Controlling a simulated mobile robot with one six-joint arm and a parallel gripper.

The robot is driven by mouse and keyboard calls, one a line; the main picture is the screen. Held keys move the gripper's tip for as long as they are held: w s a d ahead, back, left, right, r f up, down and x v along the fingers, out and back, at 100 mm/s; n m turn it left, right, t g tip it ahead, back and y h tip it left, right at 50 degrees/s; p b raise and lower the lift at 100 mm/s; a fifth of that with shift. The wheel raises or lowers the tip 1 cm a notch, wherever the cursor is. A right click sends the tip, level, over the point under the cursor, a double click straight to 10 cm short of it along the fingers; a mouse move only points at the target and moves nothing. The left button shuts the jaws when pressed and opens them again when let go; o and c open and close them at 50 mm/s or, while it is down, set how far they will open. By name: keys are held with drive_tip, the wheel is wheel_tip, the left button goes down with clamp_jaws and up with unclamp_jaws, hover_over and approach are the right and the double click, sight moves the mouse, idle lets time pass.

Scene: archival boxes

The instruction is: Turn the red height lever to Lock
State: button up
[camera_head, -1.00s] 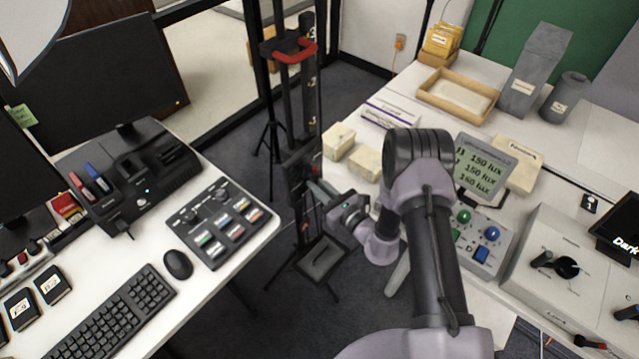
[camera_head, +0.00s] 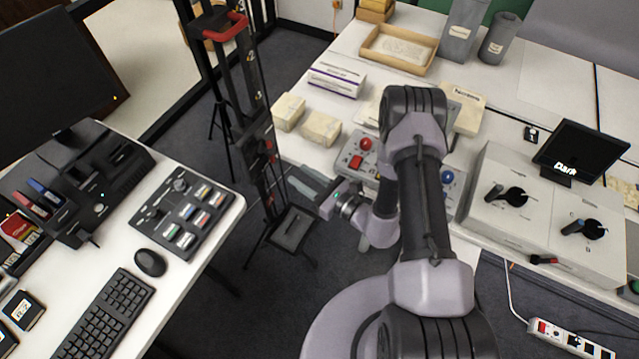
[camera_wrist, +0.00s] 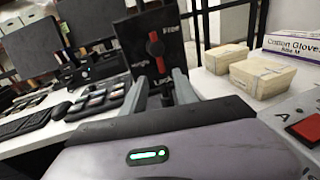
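The red height lever (camera_wrist: 160,64) shows in the wrist view on a black plate (camera_wrist: 140,35) with white lettering; "Lock" is at the bottom, partly hidden. The lever stands nearly upright, its lower end leaning slightly right. My gripper (camera_wrist: 158,82) is open, its two grey fingers on either side of the plate's lower part, below the lever. I cannot tell whether they touch the plate. In the head view, my gripper (camera_head: 310,186) points at the black column stand (camera_head: 250,90), where the lever is too small to read clearly.
A desk at left holds a keyboard (camera_head: 98,318), a mouse (camera_head: 150,262) and a button panel (camera_head: 187,212). The right bench carries pale blocks (camera_head: 321,128), a glove box (camera_head: 337,79) and a control box (camera_head: 500,205). The stand's tripod legs spread on the floor between.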

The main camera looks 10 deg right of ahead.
drive_tip(key=v, duration=0.7)
drive_tip(key=shift+p, duration=0.35)
